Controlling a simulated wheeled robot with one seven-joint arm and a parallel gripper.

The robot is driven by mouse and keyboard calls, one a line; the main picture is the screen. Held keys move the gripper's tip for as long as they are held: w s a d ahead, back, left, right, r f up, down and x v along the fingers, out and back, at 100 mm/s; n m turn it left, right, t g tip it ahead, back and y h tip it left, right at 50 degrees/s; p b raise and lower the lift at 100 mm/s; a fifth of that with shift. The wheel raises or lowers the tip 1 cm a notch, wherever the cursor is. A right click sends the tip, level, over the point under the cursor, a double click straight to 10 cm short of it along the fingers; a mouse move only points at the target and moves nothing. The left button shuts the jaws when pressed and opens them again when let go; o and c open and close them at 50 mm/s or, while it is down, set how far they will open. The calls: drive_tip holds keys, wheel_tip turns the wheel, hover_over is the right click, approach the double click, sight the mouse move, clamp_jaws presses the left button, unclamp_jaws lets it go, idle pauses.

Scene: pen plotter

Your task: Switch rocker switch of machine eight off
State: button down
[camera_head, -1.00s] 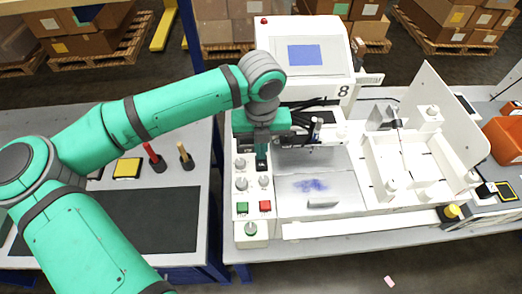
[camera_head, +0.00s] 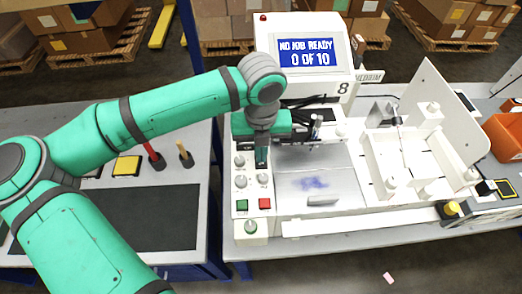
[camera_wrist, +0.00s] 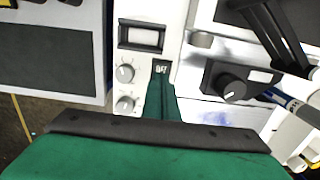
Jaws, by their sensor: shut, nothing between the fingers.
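Machine eight (camera_head: 343,68) is a white plotter marked with an 8; its blue screen (camera_head: 305,52) reads "NO JOB READY 0 OF 10". My gripper (camera_head: 261,166) points down over the upper part of its left control panel (camera_head: 240,190). In the wrist view my gripper (camera_wrist: 161,84) is shut, with its fingertips at the small dark rocker switch (camera_wrist: 162,67). A small label that seems to read "OFF" shows just beyond the tips. The fingers hide the rest of the switch, so I cannot tell its position or whether they touch it.
Knobs (camera_wrist: 125,73) sit left of the fingers in the wrist view, below a small framed window (camera_wrist: 141,37). A green button (camera_head: 242,205) and a red button (camera_head: 264,204) lie lower on the panel. A black knob (camera_wrist: 233,88) stands to the right.

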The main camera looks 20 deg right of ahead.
sight(264, 164)
wheel_tip(264, 164, up, 14)
drive_tip(key=shift+s, duration=0.35)
drive_tip(key=shift+s, duration=0.1)
idle(0.4)
drive_tip(key=shift+s+d+t, duration=0.15)
drive_tip(key=shift+s+t, duration=0.1)
drive_tip(key=shift+t, duration=0.15)
drive_tip(key=shift+r, duration=0.1)
drive_tip(key=f, duration=0.4)
drive_tip(key=w+f, duration=0.1)
drive_tip(key=f, duration=0.4)
drive_tip(key=w+f, duration=0.1)
drive_tip(key=f, duration=0.4)
drive_tip(key=shift+d, duration=0.3)
drive_tip(key=shift+d, duration=0.1)
